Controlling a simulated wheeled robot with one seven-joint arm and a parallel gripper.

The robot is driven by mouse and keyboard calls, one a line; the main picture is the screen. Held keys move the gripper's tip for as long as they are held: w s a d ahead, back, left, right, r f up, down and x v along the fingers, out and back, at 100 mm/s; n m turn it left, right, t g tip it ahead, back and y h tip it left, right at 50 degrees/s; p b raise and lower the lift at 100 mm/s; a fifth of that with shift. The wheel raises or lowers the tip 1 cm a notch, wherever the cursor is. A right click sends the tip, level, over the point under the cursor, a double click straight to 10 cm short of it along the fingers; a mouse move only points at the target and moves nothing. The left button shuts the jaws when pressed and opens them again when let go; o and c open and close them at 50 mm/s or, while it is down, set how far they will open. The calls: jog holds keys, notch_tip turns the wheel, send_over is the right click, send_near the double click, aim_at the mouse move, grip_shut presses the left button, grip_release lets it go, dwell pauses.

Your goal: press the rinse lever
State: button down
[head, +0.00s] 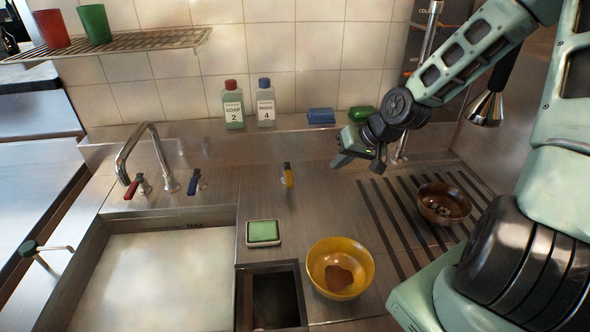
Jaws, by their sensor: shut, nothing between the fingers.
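A lever with a dark green knob (30,248) is at the far left. No label shows which of these is the rinse lever. My gripper (358,160) is shut and empty, to the right of the yellow handle and apart from it, above the back of the counter.
A yellow bowl (322,257) with brown contents and a green pad in a tray (263,233) stand in front. A brown bowl (459,197) is on the grooved drainer. A spray head (486,108) hangs at right. Soap bottles (233,106) stand at the back. The basin (150,270) is at left.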

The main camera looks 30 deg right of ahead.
aim_at(289, 176)
jog(key=shift+w+d+r, duration=0.1)
jog(key=shift+w+d, duration=0.3)
jog(key=x, duration=1)
jog(key=shift+w+a, duration=0.2)
jog(key=shift+a, duration=0.05)
jog(key=shift+w+a+r+p, duration=0.15)
jog(key=shift+a+p, duration=0.15)
jog(key=shift+a, duration=0.2)
jog(key=shift+w+a+r+p, duration=0.15)
jog(key=shift+a+p, duration=0.1)
jog(key=shift+a, duration=0.25)
jog(key=shift+w+a+f, duration=0.25)
jog(key=shift+w+a, duration=0.05)
jog(key=shift+a, duration=0.3)
jog(key=shift+a, duration=0.1)
